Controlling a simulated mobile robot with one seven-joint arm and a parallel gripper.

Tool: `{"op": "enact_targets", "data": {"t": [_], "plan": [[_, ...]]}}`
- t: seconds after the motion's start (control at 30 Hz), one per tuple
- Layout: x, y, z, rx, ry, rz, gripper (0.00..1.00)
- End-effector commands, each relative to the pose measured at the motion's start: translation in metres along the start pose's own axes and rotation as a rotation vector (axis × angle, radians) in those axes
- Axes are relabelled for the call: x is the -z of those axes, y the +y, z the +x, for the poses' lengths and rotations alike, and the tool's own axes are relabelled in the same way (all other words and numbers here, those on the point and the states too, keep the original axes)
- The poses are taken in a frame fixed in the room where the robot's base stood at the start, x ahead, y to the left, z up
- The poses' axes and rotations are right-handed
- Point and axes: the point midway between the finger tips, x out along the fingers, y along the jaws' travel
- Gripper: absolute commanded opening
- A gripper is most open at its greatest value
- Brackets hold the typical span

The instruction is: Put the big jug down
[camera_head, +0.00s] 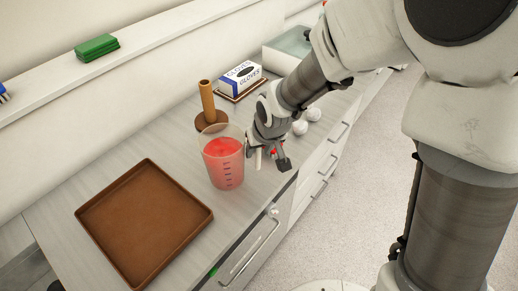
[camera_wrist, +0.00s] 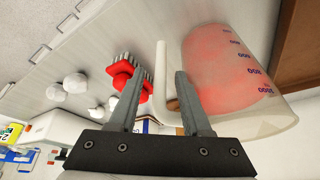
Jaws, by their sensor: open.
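The big jug (camera_head: 224,165) is clear, with red liquid and dark volume marks. It appears to stand upright on the grey counter, right of the brown tray. My gripper (camera_head: 270,160) is at the jug's right side. In the wrist view the jug (camera_wrist: 235,75) fills the right part, and its pale handle (camera_wrist: 161,75) shows between the two fingers of my gripper (camera_wrist: 155,85). The fingers are apart, with a visible gap beside the handle. The gripper hides part of the handle in the head view.
An empty brown tray (camera_head: 145,222) lies on the counter at left. A brown post on a round base (camera_head: 208,108) stands behind the jug. A red object with grey prongs (camera_wrist: 130,80) is close beside the left finger. White balls (camera_head: 300,127) and a gloves box (camera_head: 240,77) are farther back.

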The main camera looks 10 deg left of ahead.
Motion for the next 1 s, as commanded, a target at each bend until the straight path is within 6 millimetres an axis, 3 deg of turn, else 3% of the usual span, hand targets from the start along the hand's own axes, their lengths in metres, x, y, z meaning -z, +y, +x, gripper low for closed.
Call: {"op": "enact_targets", "data": {"t": [0.17,0.6,0.87,1.0], "plan": [[0.003,0.001,-0.017,-0.001,0.004,0.001,0.48],[0.002,0.000,-0.097,-0.001,0.004,0.000,0.48],[0.001,0.000,-0.120,-0.001,0.002,0.001,0.48],[-0.003,0.013,-0.136,-0.022,0.009,0.022,0.48]]}}
